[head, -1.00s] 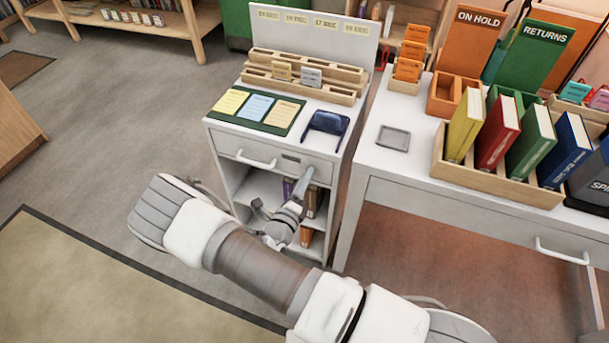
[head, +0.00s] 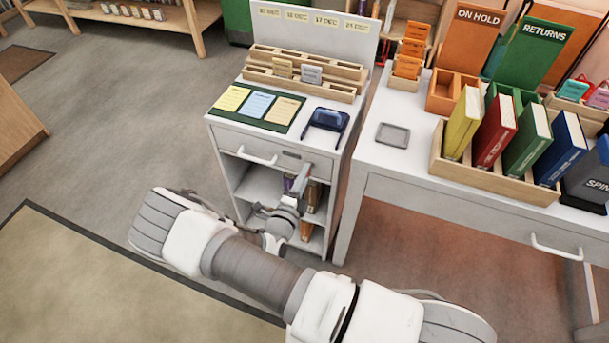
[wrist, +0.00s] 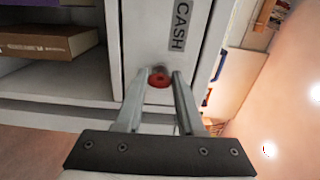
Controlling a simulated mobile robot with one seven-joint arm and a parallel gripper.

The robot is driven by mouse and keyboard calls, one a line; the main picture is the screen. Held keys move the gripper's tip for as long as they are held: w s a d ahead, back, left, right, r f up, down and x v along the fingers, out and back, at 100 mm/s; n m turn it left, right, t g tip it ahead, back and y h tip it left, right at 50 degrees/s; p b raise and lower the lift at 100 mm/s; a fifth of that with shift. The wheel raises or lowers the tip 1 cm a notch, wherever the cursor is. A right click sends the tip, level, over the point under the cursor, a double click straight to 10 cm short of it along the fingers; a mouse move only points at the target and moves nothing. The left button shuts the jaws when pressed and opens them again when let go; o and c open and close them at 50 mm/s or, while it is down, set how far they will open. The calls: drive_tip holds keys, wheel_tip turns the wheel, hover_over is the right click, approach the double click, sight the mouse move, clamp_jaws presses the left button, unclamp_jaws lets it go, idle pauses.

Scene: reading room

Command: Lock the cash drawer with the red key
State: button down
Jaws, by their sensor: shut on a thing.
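The cash drawer (head: 229,141) is the top drawer of the small white cabinet, with a bar handle and a dark label; its front looks flush with the cabinet. In the wrist view the drawer front (wrist: 153,30) shows sideways, with its CASH label. My gripper (head: 305,172) is at the right part of the drawer front, below the label. In the wrist view my gripper (wrist: 155,82) is shut on the red key (wrist: 159,80), of which only the red head shows between the fingertips. A small grey round part sits right behind it. How deep the key sits in the lock is hidden.
Open shelves with books (wrist: 48,42) lie below the drawer. A white desk (head: 380,170) with a book rack (head: 480,185) stands close on the right. Date trays (head: 305,75) and cards stand on the cabinet top. Floor (head: 130,110) to the left is clear.

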drive_tip(key=c, duration=0.5)
unclamp_jaws()
drive_tip(key=p+v, duration=0.1)
drive_tip(key=v, duration=1.6)
drive_tip(key=shift+s+p, duration=0.2)
drive_tip(key=shift+p, duration=0.1)
drive_tip(key=shift+r, duration=0.15)
